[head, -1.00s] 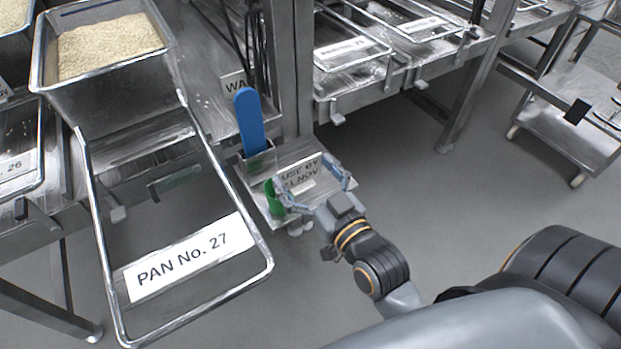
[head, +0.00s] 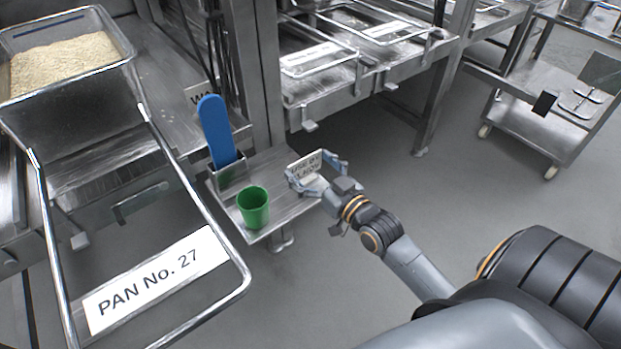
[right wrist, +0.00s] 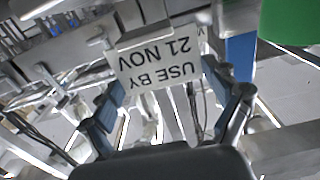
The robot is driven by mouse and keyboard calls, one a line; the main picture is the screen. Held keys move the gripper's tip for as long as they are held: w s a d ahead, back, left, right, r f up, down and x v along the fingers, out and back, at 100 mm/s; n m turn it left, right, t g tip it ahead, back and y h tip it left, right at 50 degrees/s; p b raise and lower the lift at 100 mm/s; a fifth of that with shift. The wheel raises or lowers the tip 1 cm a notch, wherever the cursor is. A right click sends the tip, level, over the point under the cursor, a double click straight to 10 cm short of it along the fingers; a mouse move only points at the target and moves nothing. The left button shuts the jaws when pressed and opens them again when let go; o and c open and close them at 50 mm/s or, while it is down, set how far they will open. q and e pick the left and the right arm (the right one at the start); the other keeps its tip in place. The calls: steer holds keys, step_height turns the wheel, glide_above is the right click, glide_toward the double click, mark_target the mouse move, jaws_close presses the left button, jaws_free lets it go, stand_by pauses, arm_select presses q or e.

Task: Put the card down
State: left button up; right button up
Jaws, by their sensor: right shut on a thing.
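The card (head: 305,162) is a white label with dark print, held at the right end of the small steel shelf. In the right wrist view the card (right wrist: 160,62) reads "USE BY 21 NOV" upside down between the fingers. My right gripper (head: 318,178) is shut on it; in the right wrist view the gripper's (right wrist: 165,100) two fingers stand on either side of the card. Whether the card's lower edge touches the shelf cannot be told. My left gripper is not in view.
A green cup (head: 253,208) and a blue paddle (head: 216,132) in a steel holder stand on the shelf (head: 283,205). A rice pan (head: 75,110) and a frame labelled "PAN No. 27" (head: 150,278) are at left. A steel cart (head: 545,125) stands at right.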

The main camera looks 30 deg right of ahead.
mark_target(307, 174)
step_height(307, 174, down, 3)
steer(key=shift+d+b, duration=0.15)
steer(key=shift+b, duration=0.5)
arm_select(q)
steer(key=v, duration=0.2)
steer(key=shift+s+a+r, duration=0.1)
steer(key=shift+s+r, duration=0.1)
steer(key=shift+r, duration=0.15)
arm_select(e)
steer(key=shift+w+f, duration=0.1)
steer(key=shift+f, duration=0.1)
steer(key=o, duration=0.7)
steer(key=shift+f, duration=0.15)
